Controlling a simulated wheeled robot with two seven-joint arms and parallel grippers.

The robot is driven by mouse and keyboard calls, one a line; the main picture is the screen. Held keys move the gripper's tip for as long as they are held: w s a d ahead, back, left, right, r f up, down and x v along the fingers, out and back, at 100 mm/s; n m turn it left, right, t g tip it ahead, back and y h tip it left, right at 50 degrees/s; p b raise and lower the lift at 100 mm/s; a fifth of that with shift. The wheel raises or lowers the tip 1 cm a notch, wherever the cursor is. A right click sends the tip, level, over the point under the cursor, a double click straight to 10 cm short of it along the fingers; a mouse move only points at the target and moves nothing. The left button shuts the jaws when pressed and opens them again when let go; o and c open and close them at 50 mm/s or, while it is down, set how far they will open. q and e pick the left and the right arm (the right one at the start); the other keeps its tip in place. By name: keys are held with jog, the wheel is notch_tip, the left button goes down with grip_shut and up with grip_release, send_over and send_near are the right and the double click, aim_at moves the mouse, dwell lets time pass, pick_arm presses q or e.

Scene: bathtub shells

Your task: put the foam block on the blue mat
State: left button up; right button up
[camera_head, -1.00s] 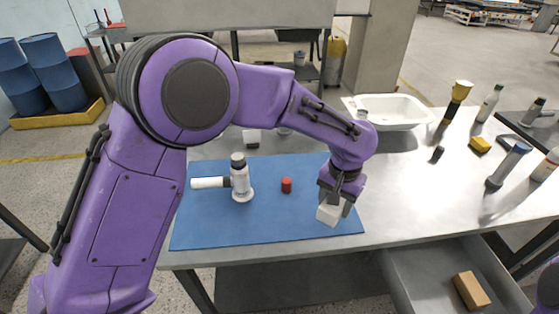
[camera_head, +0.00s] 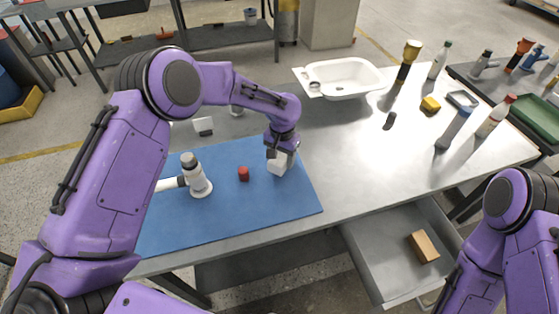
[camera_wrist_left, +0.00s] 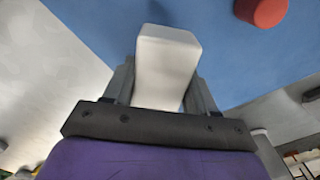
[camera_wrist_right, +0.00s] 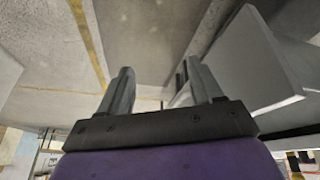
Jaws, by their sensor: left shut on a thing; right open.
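The white foam block (camera_head: 277,164) is held between the fingers of my left gripper (camera_head: 281,150). The left wrist view shows the same block (camera_wrist_left: 166,67) squeezed between both fingers, with blue behind it. It is over the right part of the blue mat (camera_head: 245,220); I cannot tell whether it touches the mat. My right gripper (camera_wrist_right: 150,92) is open and empty in the right wrist view, away from the mat; in the head view only its arm shows at the lower right.
On the mat are a red cylinder (camera_head: 243,174), left of the block, and a white-and-grey pipe fitting (camera_head: 196,176). A white basin (camera_head: 342,78) stands at the back. An open drawer (camera_head: 372,253) holds a brown block (camera_head: 423,246). Bottles and a yellow sponge (camera_head: 430,104) are at right.

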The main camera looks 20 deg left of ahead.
aim_at(281, 162)
pick_arm(q)
jog(key=f, duration=0.2)
jog(key=w+f, duration=0.1)
jog(key=shift+a+f+p, duration=0.2)
jog(key=shift+a+p, duration=0.05)
jog(key=shift+p, duration=0.05)
jog(key=shift+s+f, duration=0.2)
jog(key=shift+s, duration=0.05)
jog(key=shift+s+r, duration=0.15)
jog(key=shift+s, duration=0.15)
jog(key=shift+w, duration=0.1)
jog(key=o, duration=0.6)
jog(key=shift+w+f, duration=0.15)
jog(key=shift+f, duration=0.15)
jog(key=o, duration=0.4)
jog(key=shift+r, duration=0.1)
notch_tip(281, 162, up, 12)
jog(key=shift+r+b, duration=0.1)
jog(key=shift+b, duration=0.9)
